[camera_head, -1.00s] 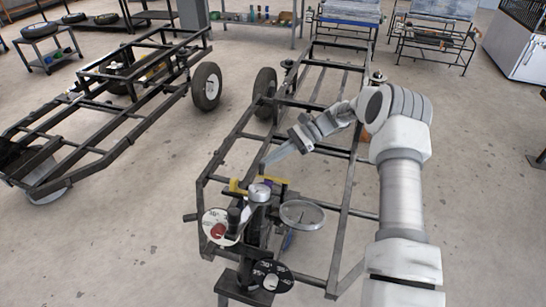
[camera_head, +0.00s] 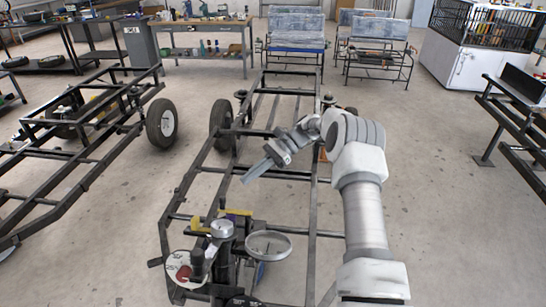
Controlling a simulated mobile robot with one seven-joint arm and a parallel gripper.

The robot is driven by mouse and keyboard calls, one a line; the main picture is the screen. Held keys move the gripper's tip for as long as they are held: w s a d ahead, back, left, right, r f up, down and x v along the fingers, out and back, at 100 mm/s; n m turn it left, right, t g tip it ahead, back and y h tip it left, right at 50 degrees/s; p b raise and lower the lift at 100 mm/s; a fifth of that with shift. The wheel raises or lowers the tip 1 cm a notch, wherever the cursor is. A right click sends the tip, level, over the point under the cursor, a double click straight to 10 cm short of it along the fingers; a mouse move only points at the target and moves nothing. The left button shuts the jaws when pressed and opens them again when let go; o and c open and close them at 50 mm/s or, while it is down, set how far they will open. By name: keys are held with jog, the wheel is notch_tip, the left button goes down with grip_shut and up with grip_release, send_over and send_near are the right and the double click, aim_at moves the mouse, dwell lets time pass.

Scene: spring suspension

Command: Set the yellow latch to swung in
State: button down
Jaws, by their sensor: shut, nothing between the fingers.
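Two yellow pieces show on the black fixture at the front end of the frame: a short yellow piece (camera_head: 201,226) left of the silver cap, and a yellow bar (camera_head: 238,212) just behind it. I cannot tell which one is the latch, or its exact swing position. My gripper (camera_head: 246,180) is shut and empty. It points down and left, above and behind the yellow bar in the picture, apart from it.
The fixture carries a silver-capped post (camera_head: 222,227), a round metal dish (camera_head: 269,245) and a white dial with a red knob (camera_head: 184,271). The black frame (camera_head: 190,180) surrounds it. A second frame (camera_head: 85,165) stands left. Open floor (camera_head: 440,220) lies right.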

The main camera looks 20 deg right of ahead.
jog(key=v, duration=1)
jog(key=shift+d, duration=0.1)
jog(key=shift+r, duration=0.15)
